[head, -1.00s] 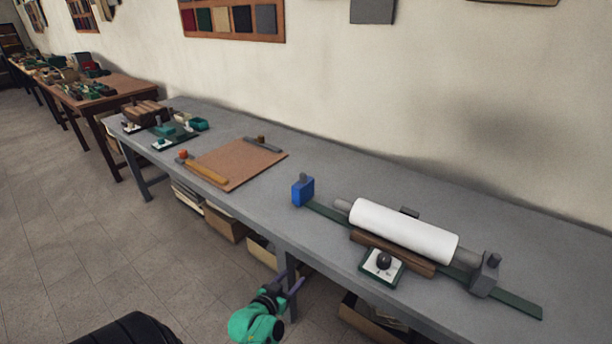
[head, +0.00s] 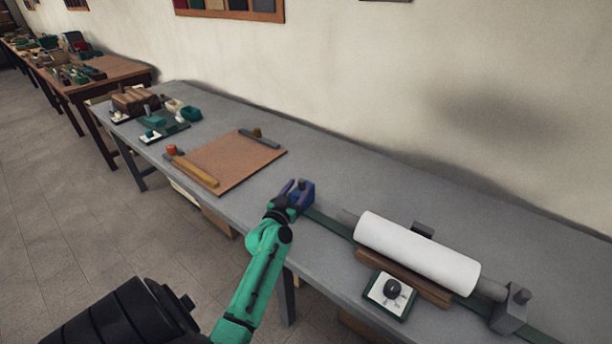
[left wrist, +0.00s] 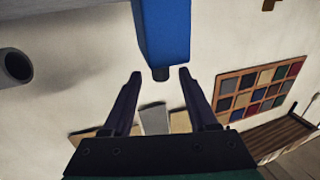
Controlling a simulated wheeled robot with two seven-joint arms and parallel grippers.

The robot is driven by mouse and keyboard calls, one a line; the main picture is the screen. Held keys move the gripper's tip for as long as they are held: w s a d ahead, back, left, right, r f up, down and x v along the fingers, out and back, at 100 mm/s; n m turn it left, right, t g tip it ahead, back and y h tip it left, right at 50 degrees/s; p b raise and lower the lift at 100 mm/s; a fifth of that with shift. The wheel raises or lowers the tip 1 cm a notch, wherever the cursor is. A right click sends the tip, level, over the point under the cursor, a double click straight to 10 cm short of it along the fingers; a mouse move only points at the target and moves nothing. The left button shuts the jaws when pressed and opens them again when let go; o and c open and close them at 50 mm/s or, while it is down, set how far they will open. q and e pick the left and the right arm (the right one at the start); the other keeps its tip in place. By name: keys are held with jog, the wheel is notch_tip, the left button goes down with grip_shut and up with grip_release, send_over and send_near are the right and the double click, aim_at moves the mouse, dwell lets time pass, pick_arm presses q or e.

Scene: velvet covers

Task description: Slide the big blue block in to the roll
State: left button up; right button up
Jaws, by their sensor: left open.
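The big blue block (head: 306,193) stands at the left end of a dark green rail (head: 330,222) on the grey table. The white roll (head: 416,252) lies along the rail to its right, with a gap between its grey left shaft end (head: 347,216) and the block. My left gripper (head: 293,190) is open at the block's near left side. In the left wrist view the block (left wrist: 164,32) hangs into the top of the picture, ahead of the two spread fingers (left wrist: 158,95); I cannot tell whether they touch it. My right gripper is not in view.
A grey end block (head: 511,308) stands at the rail's right end. A dial box (head: 390,294) and a brown wooden bar (head: 404,277) lie in front of the roll. A brown board (head: 230,165) with tools lies left of the block. The table behind the rail is clear.

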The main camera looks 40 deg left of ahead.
pick_arm(q)
jog(key=x, duration=0.6)
jog(key=shift+f, duration=0.15)
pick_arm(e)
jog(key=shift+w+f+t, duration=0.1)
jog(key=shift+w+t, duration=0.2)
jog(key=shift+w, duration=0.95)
pick_arm(q)
jog(key=shift+c, duration=0.6)
grip_shut()
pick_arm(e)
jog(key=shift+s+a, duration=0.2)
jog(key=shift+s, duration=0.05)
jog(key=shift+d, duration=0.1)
